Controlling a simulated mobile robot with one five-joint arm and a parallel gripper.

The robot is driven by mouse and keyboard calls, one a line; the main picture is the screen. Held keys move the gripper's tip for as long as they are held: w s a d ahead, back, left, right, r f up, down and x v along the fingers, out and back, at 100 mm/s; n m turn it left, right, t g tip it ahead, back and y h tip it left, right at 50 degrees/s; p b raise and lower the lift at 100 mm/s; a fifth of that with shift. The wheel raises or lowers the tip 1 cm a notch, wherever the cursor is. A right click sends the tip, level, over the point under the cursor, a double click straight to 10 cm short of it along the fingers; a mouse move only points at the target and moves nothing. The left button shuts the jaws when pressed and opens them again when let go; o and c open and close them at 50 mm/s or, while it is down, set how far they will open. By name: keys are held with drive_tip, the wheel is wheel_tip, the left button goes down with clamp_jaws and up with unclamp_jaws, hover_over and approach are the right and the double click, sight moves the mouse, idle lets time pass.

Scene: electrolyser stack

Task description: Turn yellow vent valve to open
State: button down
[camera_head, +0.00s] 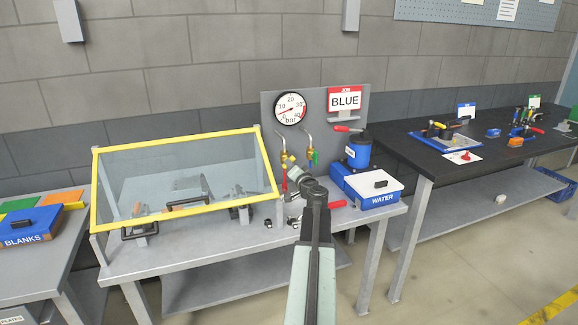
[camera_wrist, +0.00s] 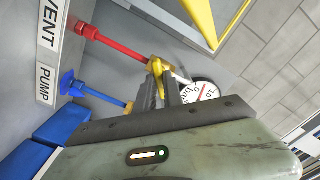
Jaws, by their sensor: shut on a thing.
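The yellow vent valve (camera_wrist: 157,67) sits at the end of a red pipe (camera_wrist: 110,43) in the wrist view, near the VENT label (camera_wrist: 48,25). In the head view the valve (camera_head: 284,157) shows small, at the back panel on the bench. My gripper (camera_wrist: 160,88) is shut on the yellow valve's handle, with its dark fingers right at it. In the head view my gripper (camera_head: 289,163) reaches up to the valve, and my arm hides part of the piping below. The handle's exact angle is hard to tell.
A pressure gauge (camera_head: 291,108) is on the panel above the valve. A yellow-framed clear guard (camera_head: 185,180) stands close left. A blue pump (camera_head: 357,150) and WATER box (camera_head: 378,188) stand right.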

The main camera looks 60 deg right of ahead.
drive_tip(key=shift+n, duration=0.5)
drive_tip(key=n, duration=0.4)
drive_tip(key=shift+n, duration=0.3)
drive_tip(key=n, duration=0.3)
drive_tip(key=shift+s+n, duration=0.1)
drive_tip(key=shift+n, duration=0.3)
drive_tip(key=c, duration=1.3)
unclamp_jaws()
